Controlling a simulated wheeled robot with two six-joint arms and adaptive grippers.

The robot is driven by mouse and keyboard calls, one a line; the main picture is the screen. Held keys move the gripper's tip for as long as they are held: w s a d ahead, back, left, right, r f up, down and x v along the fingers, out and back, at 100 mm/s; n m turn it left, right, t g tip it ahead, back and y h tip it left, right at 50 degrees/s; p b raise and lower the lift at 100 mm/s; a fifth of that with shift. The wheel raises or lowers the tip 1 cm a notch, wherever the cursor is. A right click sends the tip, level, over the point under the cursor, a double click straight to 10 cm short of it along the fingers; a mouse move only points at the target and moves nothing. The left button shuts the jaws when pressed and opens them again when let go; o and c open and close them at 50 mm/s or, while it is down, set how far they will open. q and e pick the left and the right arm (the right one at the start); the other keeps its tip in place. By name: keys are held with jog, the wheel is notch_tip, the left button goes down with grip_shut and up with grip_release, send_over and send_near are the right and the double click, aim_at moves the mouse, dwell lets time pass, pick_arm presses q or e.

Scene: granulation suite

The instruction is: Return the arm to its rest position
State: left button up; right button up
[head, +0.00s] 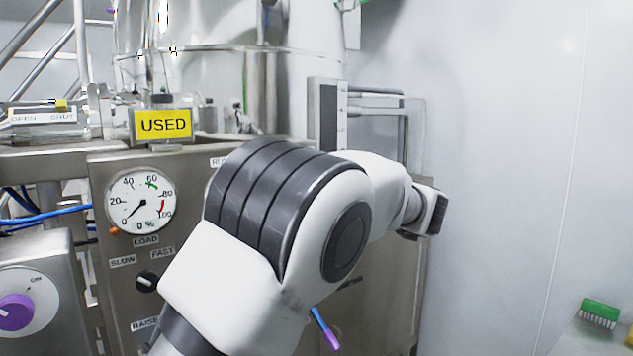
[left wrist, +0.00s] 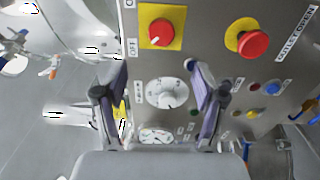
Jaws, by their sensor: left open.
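A white and dark grey arm of mine (head: 300,230) fills the middle of the head view. It rises from the bottom, bends and reaches right, ending in a dark part (head: 430,212) in front of the steel cabinet. I cannot tell any fingers there. In the left wrist view my left gripper (left wrist: 155,88) is open, its two fingers spread wide with nothing between them. Any contact with the panel cannot be made out. My right gripper is not in view.
The panel has a red switch (left wrist: 160,32) on yellow and a red mushroom button (left wrist: 252,43). The steel cabinet carries a load gauge (head: 141,201) and a yellow USED sign (head: 163,124). A green brush (head: 600,313) lies at lower right. Open wall space is at right.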

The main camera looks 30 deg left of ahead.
pick_arm(q)
jog(key=shift+s+d+f, duration=0.1)
jog(key=shift+s+d, duration=0.1)
jog(key=shift+d, duration=0.15)
